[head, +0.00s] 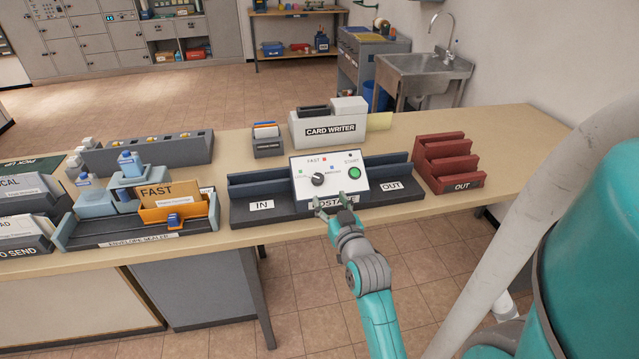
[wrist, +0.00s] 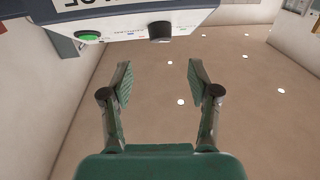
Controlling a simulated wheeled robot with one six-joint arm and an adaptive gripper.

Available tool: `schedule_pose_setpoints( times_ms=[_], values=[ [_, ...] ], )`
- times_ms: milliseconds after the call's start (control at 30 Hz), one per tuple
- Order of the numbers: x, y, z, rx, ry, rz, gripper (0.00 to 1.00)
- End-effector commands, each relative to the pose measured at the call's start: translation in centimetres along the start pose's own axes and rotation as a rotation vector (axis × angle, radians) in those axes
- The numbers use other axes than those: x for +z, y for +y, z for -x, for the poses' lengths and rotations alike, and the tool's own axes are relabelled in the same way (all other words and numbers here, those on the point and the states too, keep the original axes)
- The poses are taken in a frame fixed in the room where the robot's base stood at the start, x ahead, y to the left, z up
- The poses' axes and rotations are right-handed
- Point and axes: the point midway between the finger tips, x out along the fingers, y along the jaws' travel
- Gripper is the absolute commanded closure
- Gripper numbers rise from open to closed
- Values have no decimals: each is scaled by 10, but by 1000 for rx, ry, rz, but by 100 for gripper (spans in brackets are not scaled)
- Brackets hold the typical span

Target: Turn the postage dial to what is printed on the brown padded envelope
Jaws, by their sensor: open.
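The postage machine (head: 330,180) stands on the counter, its white sloped panel facing me. Its black dial (head: 317,180) sits left of the green START button (head: 355,172). FAST with a red mark is above the dial; a green mark is at its left and a blue one at its right. I cannot tell where the dial points. A brown envelope (head: 170,192) printed FAST stands in the envelope sealer at left. My gripper (head: 334,204) is open and empty, in front of the panel's lower edge. In the wrist view the dial (wrist: 160,32) is beyond the fingertips, apart from them.
The IN tray (head: 262,206) and OUT tray (head: 390,186) flank the machine. A card writer (head: 330,130) stands behind it, and a red OUT rack (head: 450,165) to the right. Blue glue bottles (head: 130,165) stand at left. The counter's right end is clear.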

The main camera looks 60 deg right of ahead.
Motion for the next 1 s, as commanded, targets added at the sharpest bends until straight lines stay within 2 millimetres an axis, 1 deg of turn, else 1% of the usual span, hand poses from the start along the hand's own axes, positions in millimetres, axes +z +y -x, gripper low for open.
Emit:
schedule_pose_setpoints(
  times_ms=[33,100,300,500,700,933,967,1000],
  values=[
    [-1,0,-9,-1,2,0,39],
    [-1,0,-21,-1,2,1,39],
    [0,-1,-53,-1,1,0,39],
    [0,0,-74,-1,1,0,39],
    [0,0,-82,-1,0,0,39],
    [0,0,-82,-1,0,0,39],
    [0,0,-82,-1,0,0,44],
    [0,0,-82,-1,0,0,54]
  ],
)
